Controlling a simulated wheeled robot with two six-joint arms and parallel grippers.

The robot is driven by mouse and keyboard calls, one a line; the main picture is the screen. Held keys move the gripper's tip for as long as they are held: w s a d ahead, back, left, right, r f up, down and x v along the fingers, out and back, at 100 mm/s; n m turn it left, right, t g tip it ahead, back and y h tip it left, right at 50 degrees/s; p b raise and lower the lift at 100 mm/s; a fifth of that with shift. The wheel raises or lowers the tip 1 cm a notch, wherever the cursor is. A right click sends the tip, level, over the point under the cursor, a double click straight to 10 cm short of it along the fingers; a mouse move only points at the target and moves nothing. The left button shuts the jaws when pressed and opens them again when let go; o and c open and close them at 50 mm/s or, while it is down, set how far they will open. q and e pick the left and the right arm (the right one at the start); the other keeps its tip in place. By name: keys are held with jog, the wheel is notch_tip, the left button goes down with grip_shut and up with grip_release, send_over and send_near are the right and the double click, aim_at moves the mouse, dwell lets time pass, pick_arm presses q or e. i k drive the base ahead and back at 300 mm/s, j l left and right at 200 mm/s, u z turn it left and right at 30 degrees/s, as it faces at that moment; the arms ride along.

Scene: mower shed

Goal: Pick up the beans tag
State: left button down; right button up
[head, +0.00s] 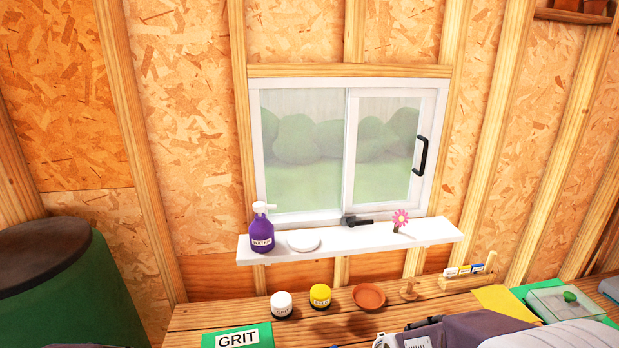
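A wooden holder (467,279) stands at the right of the bench, below the window sill. Several small tags (465,270) stand upright in it, with white faces and coloured parts in yellow and blue. Their lettering is too small to read, so I cannot tell which one is the beans tag. Neither of my grippers shows in the head view. Grey arm-like parts cross the bottom edge, but no fingertips are visible.
On the bench (200,318) are a green GRIT packet (238,338), white jar (281,304), yellow jar (320,296), terracotta saucer (369,297), wooden peg (408,291), yellow sheet (503,303) and clear box (565,304). The sill (350,240) holds a purple pump bottle (262,230).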

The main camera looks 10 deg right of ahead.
aim_at(462, 270)
jog(key=i+l+z, duration=0.1)
jog(key=z, duration=1.3)
